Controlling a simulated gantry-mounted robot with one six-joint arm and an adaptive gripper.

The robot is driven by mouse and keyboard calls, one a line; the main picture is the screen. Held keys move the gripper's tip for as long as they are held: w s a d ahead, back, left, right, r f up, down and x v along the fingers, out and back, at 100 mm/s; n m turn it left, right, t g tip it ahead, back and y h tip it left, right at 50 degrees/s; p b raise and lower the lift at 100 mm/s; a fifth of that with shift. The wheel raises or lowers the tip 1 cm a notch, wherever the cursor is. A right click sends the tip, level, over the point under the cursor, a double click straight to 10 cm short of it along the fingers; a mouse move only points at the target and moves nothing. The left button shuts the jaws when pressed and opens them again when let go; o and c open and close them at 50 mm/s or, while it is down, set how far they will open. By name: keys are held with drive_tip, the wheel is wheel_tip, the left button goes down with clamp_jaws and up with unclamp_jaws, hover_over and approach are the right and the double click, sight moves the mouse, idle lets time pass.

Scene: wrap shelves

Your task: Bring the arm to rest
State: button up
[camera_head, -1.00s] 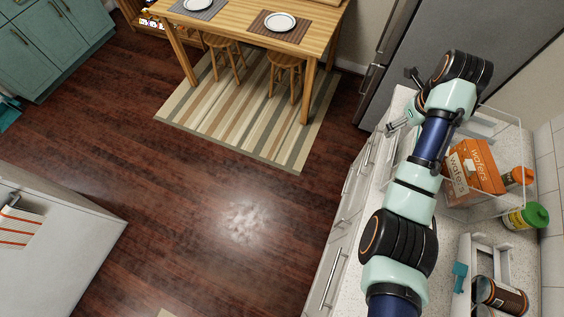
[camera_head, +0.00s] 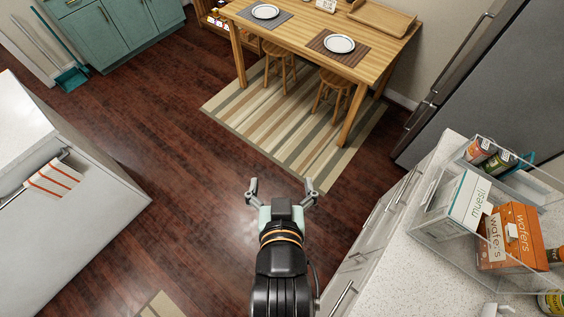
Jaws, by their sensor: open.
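My gripper (camera_head: 281,191) is at the lower middle of the head view, at the end of my dark arm. Its two grey fingers are spread wide apart with nothing between them. It is over the open dark wood floor (camera_head: 190,215), left of the counter, and touches nothing that I can see. The lower part of my arm runs out of the bottom of the picture.
The counter (camera_head: 385,290) at right bears a clear bin (camera_head: 437,243) with a muesli box (camera_head: 467,207), an orange wafers box (camera_head: 508,236) and jars. A wooden table (camera_head: 300,33) stands on a striped rug (camera_head: 235,112). A white island (camera_head: 95,215) is at left.

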wheel_tip(320, 180, up, 22)
drive_tip(key=p, duration=2.2)
drive_tip(key=shift+d+r, duration=0.15)
drive_tip(key=shift+r, duration=0.1)
